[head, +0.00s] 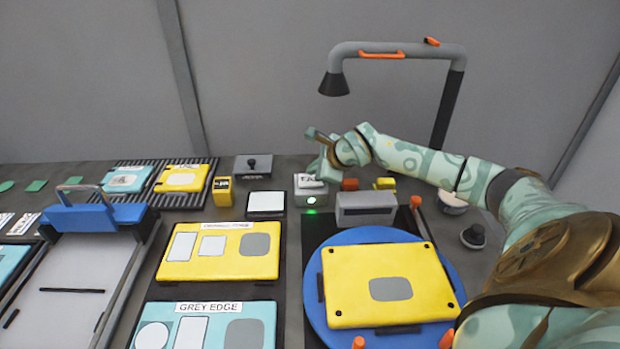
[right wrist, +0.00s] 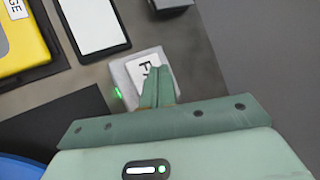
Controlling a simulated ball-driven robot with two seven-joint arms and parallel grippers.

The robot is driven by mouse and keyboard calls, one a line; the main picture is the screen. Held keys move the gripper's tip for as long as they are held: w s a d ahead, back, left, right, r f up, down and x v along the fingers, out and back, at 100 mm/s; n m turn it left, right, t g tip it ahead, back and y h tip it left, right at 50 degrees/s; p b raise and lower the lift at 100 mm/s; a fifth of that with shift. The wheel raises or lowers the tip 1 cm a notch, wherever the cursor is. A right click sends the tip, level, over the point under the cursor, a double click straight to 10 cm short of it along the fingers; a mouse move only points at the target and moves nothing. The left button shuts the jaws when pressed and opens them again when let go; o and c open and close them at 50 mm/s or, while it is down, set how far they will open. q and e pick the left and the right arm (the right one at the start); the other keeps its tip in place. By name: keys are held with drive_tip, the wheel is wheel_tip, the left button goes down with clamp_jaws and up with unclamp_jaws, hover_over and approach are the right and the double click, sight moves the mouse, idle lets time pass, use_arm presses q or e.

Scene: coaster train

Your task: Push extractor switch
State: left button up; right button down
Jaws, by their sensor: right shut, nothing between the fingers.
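The extractor switch (head: 311,198) is a small grey box with a white labelled plate on top and a lit green light on its front. It stands at the back middle of the bench. In the right wrist view the switch (right wrist: 119,74) shows its white plate (right wrist: 143,66), with the lettering partly hidden by my fingers. My right gripper (head: 318,172) is shut and empty, pointing down at the switch from above. In the right wrist view its fingertips (right wrist: 157,72) overlap the plate; I cannot tell whether they touch it. My left gripper is out of view.
The extractor's black hood (head: 334,85) hangs from a grey bent pipe behind the bench. A grey box (head: 366,210) stands right of the switch, and a white-topped pad (head: 266,202) left of it. A blue turntable (head: 452,283) bears a yellow panel (head: 345,265) in front.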

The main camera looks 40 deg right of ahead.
drive_tip(key=shift+f, duration=0.1)
idle(0.3)
drive_tip(key=shift+f, duration=0.35)
drive_tip(key=shift+f+b, duration=0.35)
drive_tip(key=shift+b, duration=0.1)
drive_tip(key=shift+r, duration=0.1)
idle(0.4)
drive_tip(key=shift+r+p, duration=0.5)
drive_tip(key=shift+r, duration=0.25)
drive_tip(key=shift+r+p, duration=1.85)
drive_tip(key=shift+r, duration=1.15)
